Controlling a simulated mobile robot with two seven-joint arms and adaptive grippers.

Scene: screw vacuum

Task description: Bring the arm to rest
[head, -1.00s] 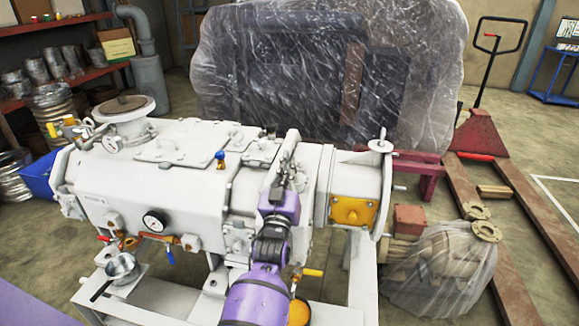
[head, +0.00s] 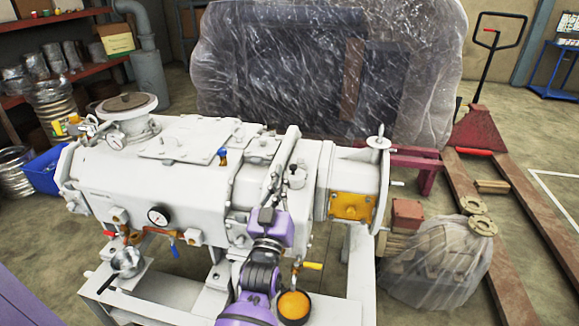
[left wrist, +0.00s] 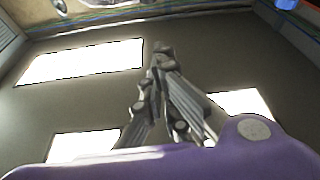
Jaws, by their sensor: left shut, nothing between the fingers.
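My left arm, purple with dark joints, rises from the bottom middle of the head view in front of the white vacuum pump (head: 160,180). My left gripper (head: 276,180) points upward and overlaps the pump's right half in the picture. Whether it touches the pump I cannot tell. In the left wrist view the grey fingers of this gripper (left wrist: 158,52) come together at their tips with nothing between them. Behind them is the ceiling with bright panels. My right gripper is not in view.
A yellow-handled valve (head: 311,265) and an orange round part (head: 294,307) are close to the right of my arm. A pressure gauge (head: 158,215) is on the pump's front. Plastic-wrapped equipment (head: 440,265) and a red pallet jack (head: 480,130) stand at the right.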

